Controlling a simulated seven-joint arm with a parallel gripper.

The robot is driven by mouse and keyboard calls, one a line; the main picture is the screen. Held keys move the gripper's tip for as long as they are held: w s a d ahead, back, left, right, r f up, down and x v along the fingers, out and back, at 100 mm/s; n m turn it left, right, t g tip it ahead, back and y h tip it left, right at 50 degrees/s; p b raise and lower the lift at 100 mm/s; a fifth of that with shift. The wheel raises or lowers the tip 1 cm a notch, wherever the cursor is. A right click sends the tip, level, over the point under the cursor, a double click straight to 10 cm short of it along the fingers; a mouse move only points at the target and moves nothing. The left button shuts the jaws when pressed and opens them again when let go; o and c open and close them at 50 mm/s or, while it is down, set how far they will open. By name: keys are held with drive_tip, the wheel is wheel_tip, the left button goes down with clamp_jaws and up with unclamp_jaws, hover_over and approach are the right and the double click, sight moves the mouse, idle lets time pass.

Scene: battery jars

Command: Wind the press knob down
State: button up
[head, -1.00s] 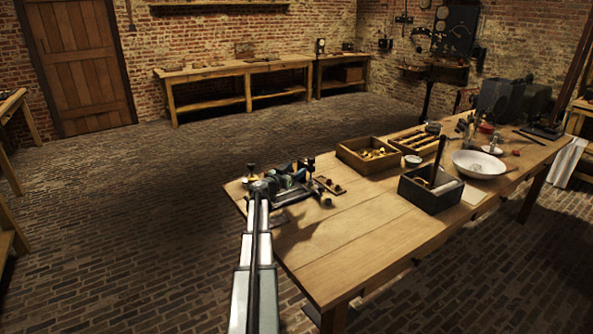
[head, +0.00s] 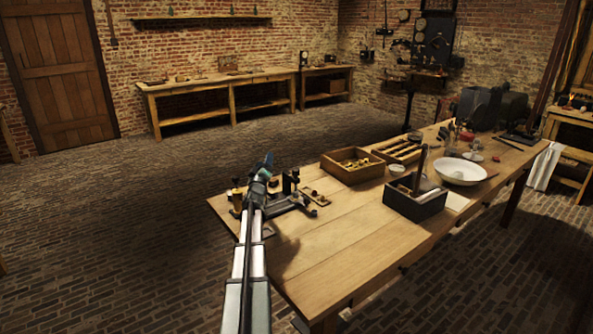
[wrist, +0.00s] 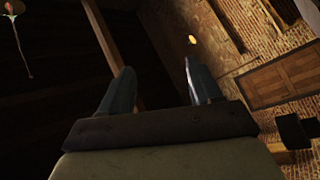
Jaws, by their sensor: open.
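A small dark press-like device (head: 297,207) stands on the near left end of the workbench in the head view, with short dark posts. A brass-tinted post (head: 237,200) stands just left of my arm. The press knob cannot be told apart at this size. My gripper (head: 267,162) is raised above the device, with its fingers pointing up and away. My arm hides part of the device. In the wrist view, my gripper (wrist: 159,72) is open with nothing between its two fingers. That view faces the dark ceiling and brick wall, and the device is not in it.
The wooden workbench (head: 318,255) has a bare front left area. A wooden box of brass parts (head: 352,177), a dark open box (head: 413,210) and a white bowl (head: 461,171) stand farther right. A flat piece with small fittings (head: 315,197) lies beside the device.

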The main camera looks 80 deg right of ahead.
drive_tip(key=w+n+t, duration=0.1)
drive_tip(key=n+t, duration=0.1)
drive_tip(key=n, duration=0.3)
drive_tip(key=n+g+y, duration=0.4)
drive_tip(key=n, duration=1.6)
approach(296, 173)
drive_tip(key=d, duration=1.3)
drive_tip(key=shift+s+d, duration=0.2)
drive_tip(key=shift+d, duration=0.15)
drive_tip(key=shift+r, duration=0.1)
drive_tip(key=c, duration=1)
drive_tip(key=shift+o, duration=0.2)
